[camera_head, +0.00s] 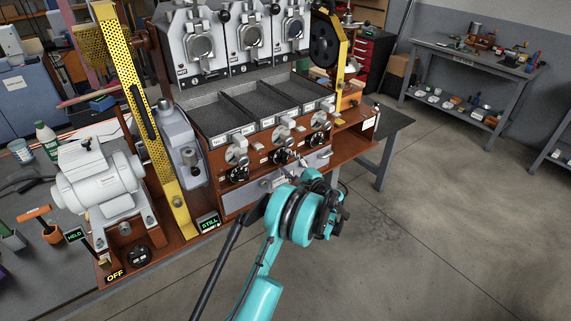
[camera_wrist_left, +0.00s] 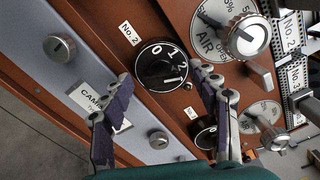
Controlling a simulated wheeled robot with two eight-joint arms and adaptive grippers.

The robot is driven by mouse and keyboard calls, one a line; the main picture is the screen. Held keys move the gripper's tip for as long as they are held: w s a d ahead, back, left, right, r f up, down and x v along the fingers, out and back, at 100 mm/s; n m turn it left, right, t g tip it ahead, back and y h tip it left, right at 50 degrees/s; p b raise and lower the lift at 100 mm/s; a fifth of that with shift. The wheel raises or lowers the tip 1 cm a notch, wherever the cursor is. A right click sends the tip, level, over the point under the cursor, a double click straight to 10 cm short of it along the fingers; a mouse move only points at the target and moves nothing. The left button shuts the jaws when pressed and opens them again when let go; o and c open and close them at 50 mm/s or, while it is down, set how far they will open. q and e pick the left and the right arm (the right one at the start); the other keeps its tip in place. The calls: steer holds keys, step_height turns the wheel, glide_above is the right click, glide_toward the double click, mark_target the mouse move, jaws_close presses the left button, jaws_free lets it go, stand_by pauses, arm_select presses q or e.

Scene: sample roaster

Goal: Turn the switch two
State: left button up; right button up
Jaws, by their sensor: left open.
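Switch two is a black round knob (camera_wrist_left: 162,66) with a dial marked 0 and 1, under a "No. 2" label on the brown panel. My left gripper (camera_wrist_left: 163,74) is open, with one finger to each side of the knob in the wrist view. I cannot tell whether the fingers touch it. In the head view the left gripper (camera_head: 285,174) is in front of the panel below the switch. My right gripper is not in view.
A large AIR dial (camera_wrist_left: 240,35) is close beside the right finger. A grey drawer front (camera_wrist_left: 70,70) with small knobs runs along the left. Other black switches (camera_head: 238,174) (camera_head: 318,138) flank switch two. Open floor (camera_head: 420,230) lies to the right.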

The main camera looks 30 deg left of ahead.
arm_select(q)
steer(key=shift+x, duration=0.85)
steer(key=c, duration=1.2)
steer(key=shift+o, duration=0.2)
